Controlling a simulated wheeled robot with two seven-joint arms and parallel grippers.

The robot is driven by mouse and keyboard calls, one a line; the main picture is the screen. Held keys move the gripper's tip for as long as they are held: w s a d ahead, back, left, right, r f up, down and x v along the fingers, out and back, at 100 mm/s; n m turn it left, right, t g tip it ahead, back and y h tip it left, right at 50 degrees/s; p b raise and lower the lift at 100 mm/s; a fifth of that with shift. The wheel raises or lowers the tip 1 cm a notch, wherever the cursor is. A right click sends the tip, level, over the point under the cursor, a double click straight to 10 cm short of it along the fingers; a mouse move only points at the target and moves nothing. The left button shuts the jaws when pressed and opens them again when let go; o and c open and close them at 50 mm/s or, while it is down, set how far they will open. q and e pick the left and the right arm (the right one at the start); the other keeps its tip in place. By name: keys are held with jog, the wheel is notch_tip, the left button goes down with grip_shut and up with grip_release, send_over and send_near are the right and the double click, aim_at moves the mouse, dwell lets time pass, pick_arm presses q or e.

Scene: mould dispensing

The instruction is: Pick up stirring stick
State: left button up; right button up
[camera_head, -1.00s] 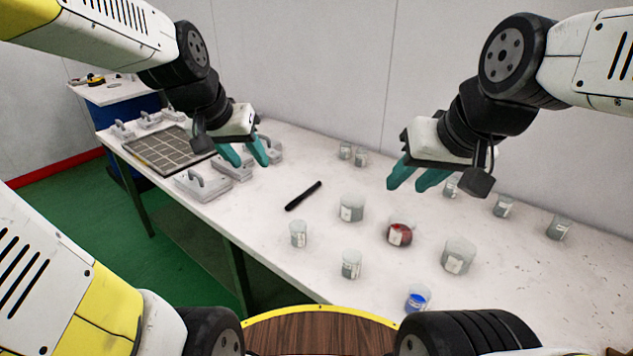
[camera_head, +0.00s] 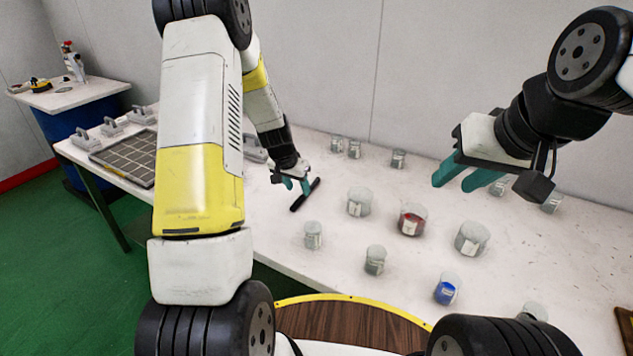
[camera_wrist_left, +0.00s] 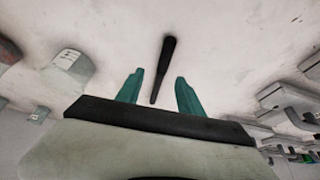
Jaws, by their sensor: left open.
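The stirring stick is a short black rod (camera_head: 305,195) lying on the white table in the head view. My left gripper (camera_head: 297,188) is right at the stick, with its teal fingers pointing down. In the left wrist view the stick (camera_wrist_left: 164,68) runs lengthwise, its near end between the open teal fingertips of my left gripper (camera_wrist_left: 158,80). Neither finger visibly touches it. I cannot tell the gripper's exact height above the table. My right gripper (camera_head: 467,180) hangs over the right part of the table, its teal fingers apart, with nothing seen between them.
Clear beakers stand right of the stick, including an empty one (camera_head: 359,202), one with red contents (camera_head: 411,221) and one with blue (camera_head: 446,290). A dark gridded tray (camera_head: 126,162) lies at the left. Several grey moulds lie around it. Bare table surrounds the stick.

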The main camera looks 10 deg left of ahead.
aim_at(300, 198)
pick_arm(q)
jog(key=x, duration=0.6)
jog(key=shift+a, duration=0.25)
jog(key=shift+r, duration=0.1)
grip_shut()
